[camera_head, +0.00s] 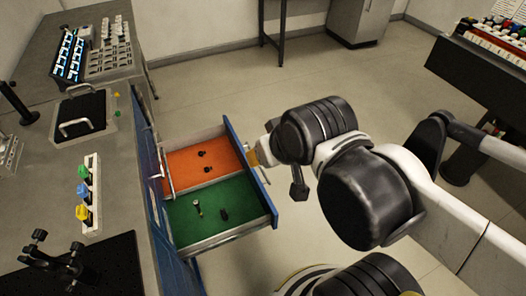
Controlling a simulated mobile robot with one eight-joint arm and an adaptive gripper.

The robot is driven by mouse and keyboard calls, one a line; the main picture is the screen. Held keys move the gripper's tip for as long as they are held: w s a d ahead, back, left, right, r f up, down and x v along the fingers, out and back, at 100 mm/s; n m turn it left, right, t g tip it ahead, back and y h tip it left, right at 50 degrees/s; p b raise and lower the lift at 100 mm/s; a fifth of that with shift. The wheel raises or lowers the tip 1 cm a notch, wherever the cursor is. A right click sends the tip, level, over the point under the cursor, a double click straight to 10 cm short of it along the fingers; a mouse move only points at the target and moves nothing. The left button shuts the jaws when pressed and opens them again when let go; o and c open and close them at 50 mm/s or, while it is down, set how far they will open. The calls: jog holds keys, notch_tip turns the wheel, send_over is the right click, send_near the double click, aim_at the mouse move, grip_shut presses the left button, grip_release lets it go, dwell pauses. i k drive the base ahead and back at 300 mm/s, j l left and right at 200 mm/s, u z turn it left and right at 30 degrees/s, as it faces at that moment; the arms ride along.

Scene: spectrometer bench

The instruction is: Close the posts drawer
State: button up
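The drawer (247,166) stands pulled out from the blue-fronted bench in the camera_head view. Its front is blue. An orange compartment (182,158) lies at the far side and a green one (190,232) at the near side. Several small dark parts lie inside, and a thin upright post (198,208) stands in the green part. My gripper (262,153) is at the outer face of the drawer front, near its far half, by a small yellowish piece. My wrist hides most of the gripper, so I cannot tell whether it touches or how its fingers stand.
The bench top (135,190) on the left holds a rack with coloured knobs (89,192), a black-topped tray with handles (83,117) and a dark mat (100,270). A dark table (480,70) stands at the right. The floor (210,95) beyond the drawer is clear.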

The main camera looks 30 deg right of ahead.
aim_at(231, 185)
jog(key=i+l+u, duration=0.1)
jog(key=l+u, duration=0.35)
jog(key=l, duration=0.5)
jog(key=l+u, duration=0.5)
jog(key=l, duration=0.5)
